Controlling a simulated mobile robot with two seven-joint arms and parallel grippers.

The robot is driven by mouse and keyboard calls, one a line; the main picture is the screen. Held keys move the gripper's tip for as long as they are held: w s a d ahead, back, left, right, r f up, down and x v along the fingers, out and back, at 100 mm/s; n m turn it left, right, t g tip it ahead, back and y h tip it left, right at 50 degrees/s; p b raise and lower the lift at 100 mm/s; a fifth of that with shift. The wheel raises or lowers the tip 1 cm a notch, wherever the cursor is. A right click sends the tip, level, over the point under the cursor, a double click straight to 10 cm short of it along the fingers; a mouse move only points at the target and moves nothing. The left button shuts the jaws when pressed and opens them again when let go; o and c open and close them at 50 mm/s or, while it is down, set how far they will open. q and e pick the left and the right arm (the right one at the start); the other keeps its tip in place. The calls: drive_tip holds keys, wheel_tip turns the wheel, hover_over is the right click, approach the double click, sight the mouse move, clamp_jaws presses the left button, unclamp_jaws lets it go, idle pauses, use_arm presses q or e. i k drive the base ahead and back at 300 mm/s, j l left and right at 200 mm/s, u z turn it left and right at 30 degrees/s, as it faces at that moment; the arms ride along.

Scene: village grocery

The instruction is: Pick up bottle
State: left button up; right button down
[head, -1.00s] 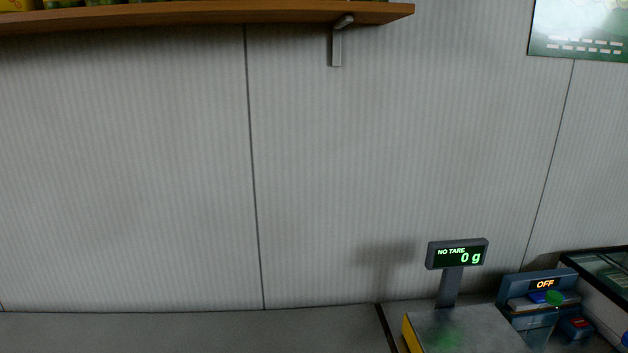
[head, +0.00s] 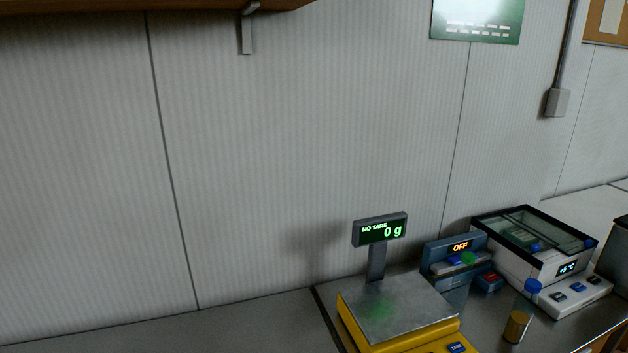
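A clear bottle with a blue cap (head: 533,286) stands on the counter at the lower right in the head view. Its lower part (head: 516,326) looks amber. A green round cap (head: 468,258) shows in front of the blue device; I cannot tell clearly whether a clear bottle is below it. Neither of my grippers is in view.
A blue device reading OFF (head: 455,246) and a white glass-topped unit (head: 560,275) stand behind. The counter at left (head: 240,325) is clear.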

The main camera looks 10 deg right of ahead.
sight(524, 308)
drive_tip(key=z, duration=1.75)
drive_tip(key=u, duration=0.95)
drive_tip(key=l+u, duration=1.1)
drive_tip(key=l, duration=0.2)
drive_tip(key=k+l+u, duration=0.1)
drive_tip(key=l, duration=0.25)
drive_tip(key=k+l+u, duration=0.15)
drive_tip(key=l, duration=0.2)
